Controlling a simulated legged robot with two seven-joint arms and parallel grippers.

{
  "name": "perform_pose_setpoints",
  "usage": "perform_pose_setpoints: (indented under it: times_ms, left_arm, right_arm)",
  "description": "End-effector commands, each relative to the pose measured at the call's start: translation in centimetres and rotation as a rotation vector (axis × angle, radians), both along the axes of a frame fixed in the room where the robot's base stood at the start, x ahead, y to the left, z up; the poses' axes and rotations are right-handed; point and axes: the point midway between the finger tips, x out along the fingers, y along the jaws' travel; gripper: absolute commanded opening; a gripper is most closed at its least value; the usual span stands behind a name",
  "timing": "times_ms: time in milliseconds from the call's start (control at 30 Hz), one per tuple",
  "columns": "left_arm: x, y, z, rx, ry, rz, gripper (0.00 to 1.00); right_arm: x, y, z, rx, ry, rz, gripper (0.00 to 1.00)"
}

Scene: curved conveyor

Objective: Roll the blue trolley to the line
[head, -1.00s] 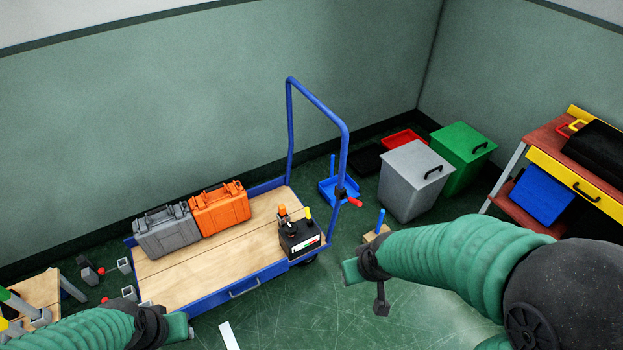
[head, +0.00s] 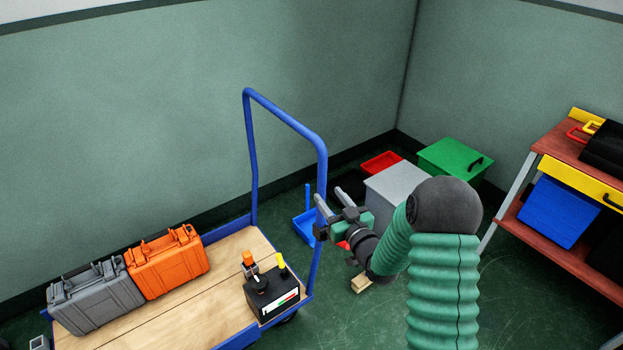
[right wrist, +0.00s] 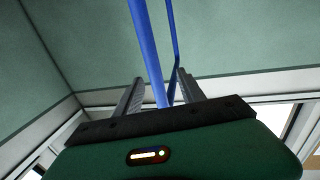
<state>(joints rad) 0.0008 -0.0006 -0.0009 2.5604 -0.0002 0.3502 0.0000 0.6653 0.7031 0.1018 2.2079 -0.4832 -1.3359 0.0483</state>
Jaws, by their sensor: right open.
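The blue trolley (head: 222,228) has a wooden deck and a tall blue push handle (head: 285,118) at its right end. My right gripper (head: 330,204) is open at the near upright of that handle. In the right wrist view the blue handle bar (right wrist: 151,50) runs up between the two open fingers (right wrist: 165,92); I cannot tell whether they touch it. A grey case (head: 95,297), an orange case (head: 168,262) and a black control box (head: 272,293) sit on the deck. My left gripper is out of view. No line shows now.
A grey bin (head: 393,190) and a green bin (head: 455,160) stand right of the handle, with a red tray (head: 381,163) behind. A workbench (head: 570,140) with a blue box (head: 557,212) is at far right. The wall is close behind the trolley. Green floor is clear at lower right.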

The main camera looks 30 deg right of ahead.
Motion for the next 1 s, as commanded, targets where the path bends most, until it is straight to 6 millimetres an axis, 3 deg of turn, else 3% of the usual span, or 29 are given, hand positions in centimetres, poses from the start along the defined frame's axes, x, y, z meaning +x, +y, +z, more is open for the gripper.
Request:
perform_pose_setpoints:
  times_ms: [200, 400, 767, 1000]
  left_arm:
    - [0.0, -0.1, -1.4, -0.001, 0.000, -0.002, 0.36]
    - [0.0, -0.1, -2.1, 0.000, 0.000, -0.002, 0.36]
    - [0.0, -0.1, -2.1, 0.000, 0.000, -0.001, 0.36]
    - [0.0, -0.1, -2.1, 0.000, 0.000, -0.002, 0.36]
  right_arm:
    - [5.7, -0.7, -0.3, 0.000, -0.002, 0.001, 0.47]
    - [9.5, -0.9, -0.1, -0.003, -0.001, 0.000, 0.47]
    - [10.6, -1.3, 0.0, 0.000, 0.001, -0.001, 0.47]
    - [10.6, -1.3, 0.0, 0.000, 0.001, -0.001, 0.18]
